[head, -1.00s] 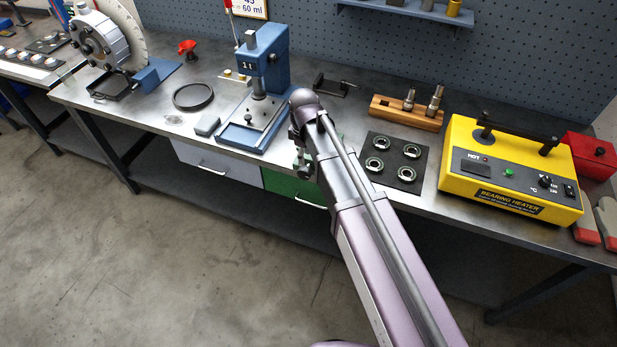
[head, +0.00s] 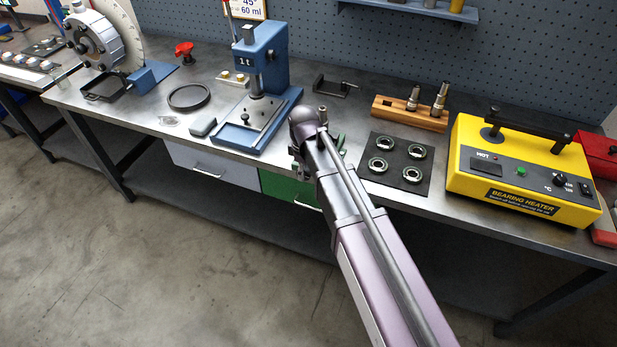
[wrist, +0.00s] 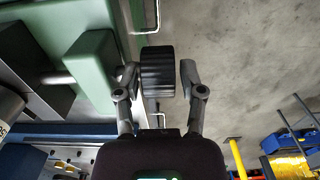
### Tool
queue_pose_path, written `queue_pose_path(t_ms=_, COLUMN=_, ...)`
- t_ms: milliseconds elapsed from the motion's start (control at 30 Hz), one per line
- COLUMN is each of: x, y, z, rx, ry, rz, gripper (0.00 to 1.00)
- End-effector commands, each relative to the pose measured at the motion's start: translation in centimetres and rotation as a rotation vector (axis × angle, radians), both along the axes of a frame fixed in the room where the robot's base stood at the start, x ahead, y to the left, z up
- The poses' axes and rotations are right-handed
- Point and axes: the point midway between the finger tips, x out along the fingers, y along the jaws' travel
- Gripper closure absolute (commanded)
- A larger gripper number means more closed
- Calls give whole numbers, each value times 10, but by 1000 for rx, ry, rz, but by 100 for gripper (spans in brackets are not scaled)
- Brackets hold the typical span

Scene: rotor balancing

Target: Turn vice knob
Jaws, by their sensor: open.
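In the wrist view, my gripper (wrist: 159,72) is open, with one finger on each side of a black ribbed knob (wrist: 157,84). The knob lies between the fingertips. The left finger is very close to it, and I cannot tell whether they touch. A narrow gap shows at the right finger. The green vice body (wrist: 92,70) is to the left of the knob. In the head view, my arm hides most of the vice, and only small green parts show beside the arm's end. My gripper (head: 296,160) is mostly hidden there, near the bench's front edge.
The blue press (head: 262,75) stands left of my arm. A black mat (head: 396,180) with several bearings, a wooden block (head: 410,115) with metal parts and the yellow bearing heater (head: 525,170) are to the right. Drawers with handles lie below the bench edge. The floor in front is open.

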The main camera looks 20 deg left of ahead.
Motion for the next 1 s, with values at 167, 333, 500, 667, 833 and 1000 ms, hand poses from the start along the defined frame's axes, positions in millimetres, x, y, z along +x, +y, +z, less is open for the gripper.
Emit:
queue_pose_path(t_ms=167, x=0, y=0, z=-8, rx=0, ry=0, rz=0, gripper=49)
queue_pose_path(t_ms=333, x=0, y=0, z=-9, rx=0, ry=0, rz=0, gripper=49)
queue_pose_path(t_ms=500, x=0, y=0, z=-9, rx=0, ry=0, rz=0, gripper=49)
queue_pose_path(t_ms=667, x=0, y=0, z=-9, rx=0, ry=0, rz=0, gripper=75)
queue_pose_path(t_ms=833, x=0, y=0, z=-9, rx=0, ry=1, rz=0, gripper=100)
queue_pose_path(t_ms=1000, x=-1, y=-1, z=-9, rx=20, ry=0, rz=0, gripper=100)
